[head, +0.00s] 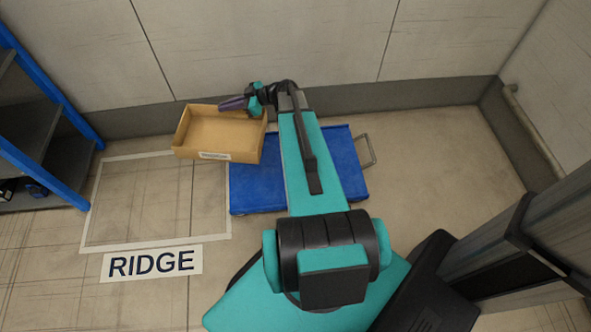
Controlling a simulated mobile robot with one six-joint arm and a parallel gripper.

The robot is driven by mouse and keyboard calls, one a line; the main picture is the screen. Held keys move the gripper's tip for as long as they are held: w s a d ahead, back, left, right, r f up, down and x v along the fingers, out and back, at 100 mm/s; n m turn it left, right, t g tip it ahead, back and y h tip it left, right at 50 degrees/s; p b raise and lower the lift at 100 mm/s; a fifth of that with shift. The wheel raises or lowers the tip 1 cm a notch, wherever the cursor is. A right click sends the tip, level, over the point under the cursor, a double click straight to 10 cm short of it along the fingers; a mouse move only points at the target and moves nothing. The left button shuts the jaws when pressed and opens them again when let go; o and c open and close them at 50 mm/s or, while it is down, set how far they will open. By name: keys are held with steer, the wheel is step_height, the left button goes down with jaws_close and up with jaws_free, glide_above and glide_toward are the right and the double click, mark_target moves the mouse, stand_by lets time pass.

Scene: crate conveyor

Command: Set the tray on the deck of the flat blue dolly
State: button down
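The tray (187,152) is an open tan box with a small white label on its near wall. It appears to be held off the floor, overlapping the far left corner of the dolly in the picture. My gripper (234,104) is at the tray's far right rim, with its fingers on the rim, and looks shut on it. The exact grip is small and partly hidden. The flat blue dolly (258,188) lies on the floor below my arm, with a grey handle on its right. My arm hides the middle of its deck; the visible parts are empty.
A blue-framed shelf (52,80) stands at the left. A white-outlined floor area (160,205) with a RIDGE sign (152,263) is empty, left of the dolly. A wall runs close behind. Floor right of the dolly is clear.

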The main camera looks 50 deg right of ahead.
steer(key=s+d+f+n+g+y+b, duration=0.1)
steer(key=s+f+b, duration=0.4)
steer(key=f, duration=0.6)
steer(key=s+d+f+n+g+y+b, duration=0.1)
steer(key=s+d+f+b, duration=0.2)
steer(key=f, duration=0.8)
steer(key=s+b, duration=0.2)
steer(key=b, duration=0.2)
steer(key=shift+s+d+f+n, duration=0.2)
steer(key=shift+s+f+n, duration=0.05)
steer(key=shift+f+n, duration=0.05)
steer(key=shift+d, duration=0.1)
steer(key=s+d+b, duration=0.1)
steer(key=d+b, duration=0.1)
steer(key=d, duration=0.5)
steer(key=s+d+f+b, duration=0.1)
steer(key=s+d+b, duration=0.1)
steer(key=d, duration=0.6)
steer(key=shift+d+f, duration=0.25)
steer(key=shift+d, duration=0.05)
steer(key=shift+f+b, duration=1.05)
steer(key=shift+f, duration=0.7)
steer(key=shift+f, duration=0.1)
